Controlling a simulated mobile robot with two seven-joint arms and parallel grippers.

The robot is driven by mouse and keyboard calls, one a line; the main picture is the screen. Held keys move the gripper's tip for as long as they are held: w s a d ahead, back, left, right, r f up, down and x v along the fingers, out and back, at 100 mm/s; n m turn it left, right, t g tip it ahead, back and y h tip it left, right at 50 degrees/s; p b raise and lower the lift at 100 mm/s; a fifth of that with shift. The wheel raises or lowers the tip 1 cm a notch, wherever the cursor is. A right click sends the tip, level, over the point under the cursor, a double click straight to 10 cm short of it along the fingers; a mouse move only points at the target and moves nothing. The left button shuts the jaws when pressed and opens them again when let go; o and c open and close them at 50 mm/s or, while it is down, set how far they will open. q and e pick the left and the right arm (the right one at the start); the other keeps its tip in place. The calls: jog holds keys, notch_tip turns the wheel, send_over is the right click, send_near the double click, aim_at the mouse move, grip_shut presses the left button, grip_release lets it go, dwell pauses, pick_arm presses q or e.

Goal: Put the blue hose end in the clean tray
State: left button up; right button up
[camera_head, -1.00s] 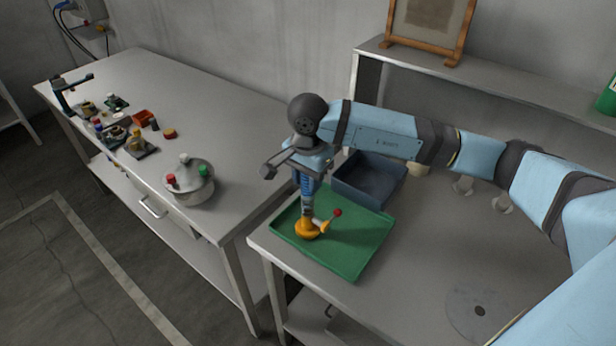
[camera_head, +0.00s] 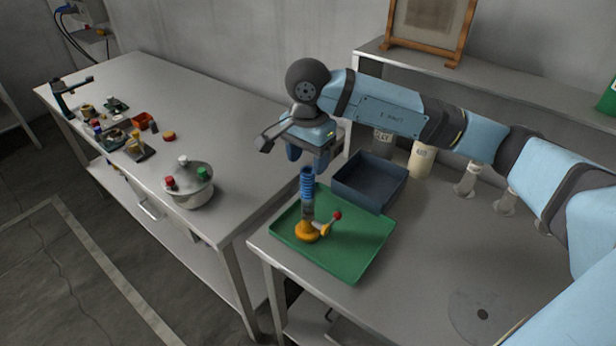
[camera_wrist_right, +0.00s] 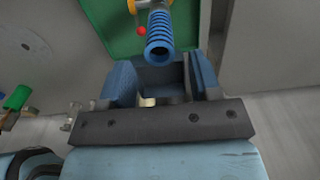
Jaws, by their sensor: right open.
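The blue hose end (camera_head: 307,184) is a ribbed blue tube. It stands upright on an orange fitting (camera_head: 307,231) with a red-knobbed lever, inside the green tray (camera_head: 358,262). In the right wrist view, the open mouth of the hose end (camera_wrist_right: 159,46) faces the camera. My right gripper (camera_head: 306,155) is above the hose end, with its jaws open and empty. In the right wrist view, the hose end is just beyond the gap between the gripper's fingers (camera_wrist_right: 160,78). I cannot tell which tray is the clean one. My left gripper is not in view.
A dark blue-grey bin (camera_head: 372,182) stands just behind the green tray, with pale bottles (camera_head: 421,160) beyond it. A round metal vessel (camera_head: 190,188) and several small parts stand on the left table. The bench right of the green tray is mostly clear.

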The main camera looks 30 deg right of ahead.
notch_tip(320, 180, up, 6)
jog(key=shift+f+b, duration=0.1)
jog(key=shift+b, duration=0.2)
dwell(0.3)
